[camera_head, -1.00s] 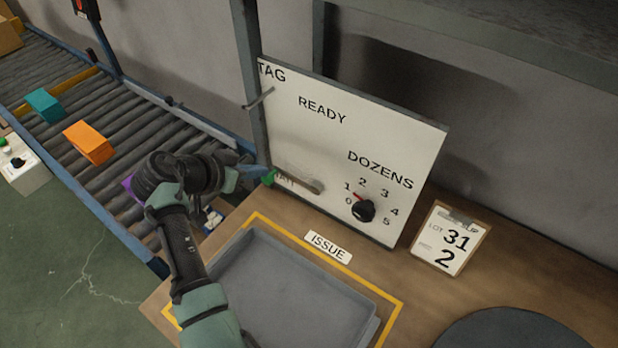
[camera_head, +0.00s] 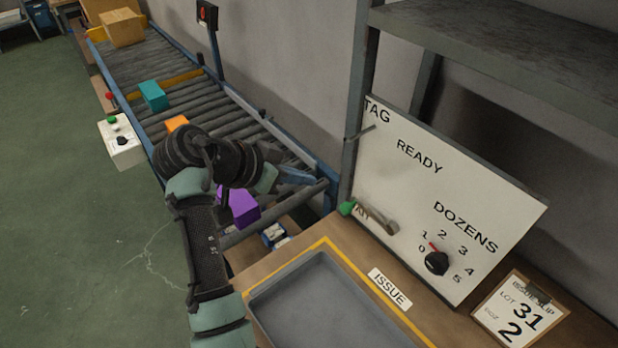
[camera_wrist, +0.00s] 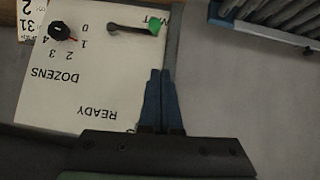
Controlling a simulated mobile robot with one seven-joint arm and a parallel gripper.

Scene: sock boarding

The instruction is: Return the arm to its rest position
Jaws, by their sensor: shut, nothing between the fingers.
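My gripper (camera_head: 296,176) is at the end of my raised arm, left of the white board (camera_head: 440,190) and over the near end of the roller conveyor. In the wrist view its two fingers (camera_wrist: 162,88) are together with nothing between them. They appear in front of the board's edge, close to the green-tipped lever (camera_wrist: 138,28) in the picture; the gap in depth is hard to tell. The lever also shows in the head view (camera_head: 376,217), its green knob to the left. The black dial (camera_head: 436,262) has a red pointer near 1.
The conveyor (camera_head: 215,95) carries teal (camera_head: 153,95), orange (camera_head: 177,123) and purple (camera_head: 240,206) blocks and a cardboard box (camera_head: 122,27). An empty grey tray (camera_head: 262,297) lies on the bench by the ISSUE label (camera_head: 390,289). An issue slip (camera_head: 520,310) stands at right. A control box (camera_head: 121,147) is at left.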

